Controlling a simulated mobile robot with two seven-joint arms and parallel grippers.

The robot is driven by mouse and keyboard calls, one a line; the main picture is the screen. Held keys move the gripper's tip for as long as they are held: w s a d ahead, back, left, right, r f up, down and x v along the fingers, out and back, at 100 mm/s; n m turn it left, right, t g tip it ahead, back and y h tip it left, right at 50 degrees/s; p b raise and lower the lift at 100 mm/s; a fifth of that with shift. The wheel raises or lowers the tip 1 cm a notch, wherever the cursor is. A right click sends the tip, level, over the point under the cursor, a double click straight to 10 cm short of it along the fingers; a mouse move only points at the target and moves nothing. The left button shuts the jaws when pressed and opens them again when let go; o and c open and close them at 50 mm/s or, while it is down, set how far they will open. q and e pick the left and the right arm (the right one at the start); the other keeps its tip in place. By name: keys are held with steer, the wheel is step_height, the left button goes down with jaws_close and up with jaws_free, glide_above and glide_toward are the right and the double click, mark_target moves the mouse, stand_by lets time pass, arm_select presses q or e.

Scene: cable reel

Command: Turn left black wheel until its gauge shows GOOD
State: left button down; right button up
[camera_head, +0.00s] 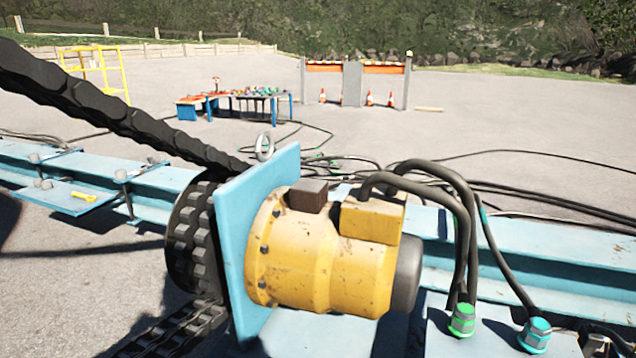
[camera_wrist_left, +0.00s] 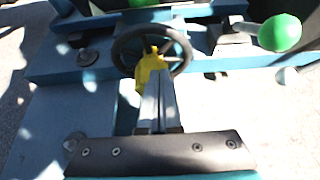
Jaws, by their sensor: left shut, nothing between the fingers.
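In the left wrist view a black wheel (camera_wrist_left: 183,48) with spokes sits on a blue frame. My left gripper (camera_wrist_left: 153,85) is shut, with nothing held, and its fingers point at the wheel's lower middle. A yellow piece (camera_wrist_left: 152,66) shows at the finger ends, in front of the wheel hub; I cannot tell whether it belongs to the fingers or the wheel. I cannot tell whether the fingers touch the wheel. No readable gauge shows in either view. The head view shows neither the wheel nor my grippers.
A green ball knob (camera_wrist_left: 280,32) on a lever stands right of the wheel. In the head view a yellow motor (camera_head: 320,250) with a black chain (camera_head: 110,105) fills the middle. Blue beams (camera_head: 560,260) run across, with cables behind. A work table (camera_head: 240,96) stands far back.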

arm_select(q)
steer(key=s+a, duration=0.1)
steer(key=s, duration=0.4)
steer(key=shift+s+a+r, duration=0.35)
steer(key=shift+a+r, duration=0.05)
arm_select(e)
steer(key=shift+r, duration=0.15)
arm_select(q)
steer(key=w+a, duration=0.1)
steer(key=w, duration=0.5)
steer(key=shift+w+p, duration=0.35)
steer(key=shift+w, duration=0.05)
arm_select(e)
steer(key=shift+w+d+f+g, duration=0.25)
steer(key=shift+w+f+g, duration=0.1)
steer(key=shift+f+g, duration=0.25)
arm_select(q)
steer(key=shift+f, duration=0.45)
arm_select(e)
steer(key=shift+f, duration=0.15)
